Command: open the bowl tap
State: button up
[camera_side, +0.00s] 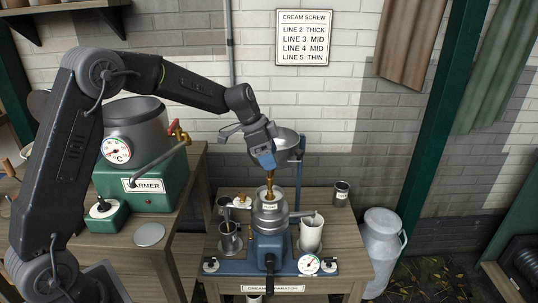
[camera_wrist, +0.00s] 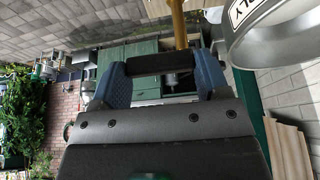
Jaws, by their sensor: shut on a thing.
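The supply bowl (camera_side: 291,139) is a round grey metal bowl on a blue post above the separator. Its metal side also shows at the upper right in the wrist view (camera_wrist: 275,48), with part of a label. The brass bowl tap (camera_side: 270,182) hangs below the bowl's left side, over the separator. In the wrist view a brass rod (camera_wrist: 179,24) rises beyond my gripper (camera_wrist: 162,68).
The cream separator (camera_side: 270,215) stands directly below on a wooden table. A metal can (camera_side: 230,240) and a white cup (camera_side: 311,233) flank it. The green warmer (camera_side: 150,180) is at left, a milk churn (camera_side: 382,238) at right. A cream screw sign (camera_side: 304,38) hangs on the wall.

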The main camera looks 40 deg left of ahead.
jog(key=o, duration=0.9)
jog(key=shift+o, duration=0.2)
jog(key=shift+r, duration=0.1)
jog(key=v, duration=1.3)
jog(key=shift+r, duration=0.35)
jog(key=shift+s, duration=0.1)
